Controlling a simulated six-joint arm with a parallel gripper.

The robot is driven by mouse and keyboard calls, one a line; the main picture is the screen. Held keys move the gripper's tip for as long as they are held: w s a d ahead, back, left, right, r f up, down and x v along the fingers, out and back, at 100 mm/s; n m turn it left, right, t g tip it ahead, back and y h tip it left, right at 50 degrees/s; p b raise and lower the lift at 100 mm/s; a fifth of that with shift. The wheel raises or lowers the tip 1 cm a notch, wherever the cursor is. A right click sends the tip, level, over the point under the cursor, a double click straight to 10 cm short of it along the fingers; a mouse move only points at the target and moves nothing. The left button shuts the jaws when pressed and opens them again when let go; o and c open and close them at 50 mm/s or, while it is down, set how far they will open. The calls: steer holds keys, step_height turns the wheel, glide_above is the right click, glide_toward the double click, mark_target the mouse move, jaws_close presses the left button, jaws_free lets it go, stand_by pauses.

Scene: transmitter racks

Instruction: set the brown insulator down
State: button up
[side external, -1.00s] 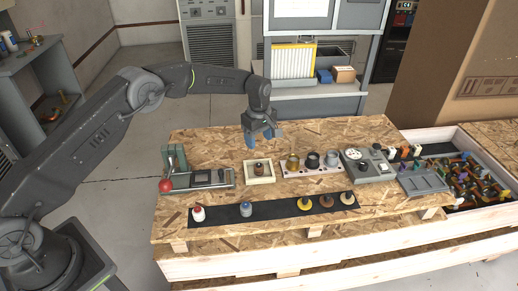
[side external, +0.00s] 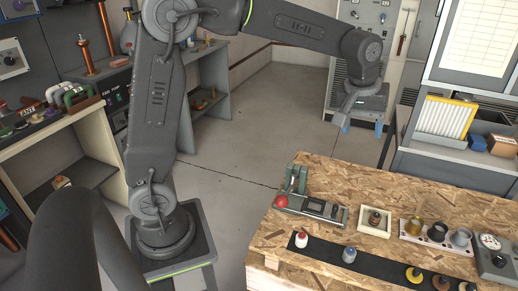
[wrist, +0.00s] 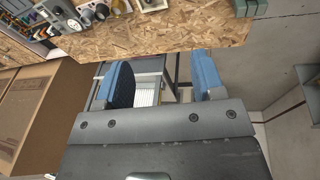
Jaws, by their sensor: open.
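My gripper (side external: 361,127) is open and empty, in the air behind the bench's back left edge. In the wrist view its two blue fingers (wrist: 165,82) stand wide apart with nothing between them. A brown insulator (side external: 440,282) stands on the black strip (side external: 385,263), between a yellow one and a cream one at the lower right of the side view. Another small brownish piece with a dark top (side external: 375,218) stands in a square, pale-rimmed tray (side external: 361,228). I cannot tell which brown piece is meant. My gripper is well clear of both.
A red-knobbed lever device (side external: 310,205) stands at the bench's left. A block holding several cups (side external: 428,239) is right of the tray. White (side external: 301,240) and grey-blue (side external: 349,255) insulators stand on the strip. A grey shelf unit (side external: 440,155) is behind the bench.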

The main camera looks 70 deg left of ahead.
steer(key=s+m+t, duration=0.2)
steer(key=s+m, duration=0.5)
steer(key=s, duration=1.7)
steer(key=shift+a+f+m+t, duration=0.15)
steer(key=shift+f+m+t, duration=0.05)
steer(key=shift+m+t, duration=0.2)
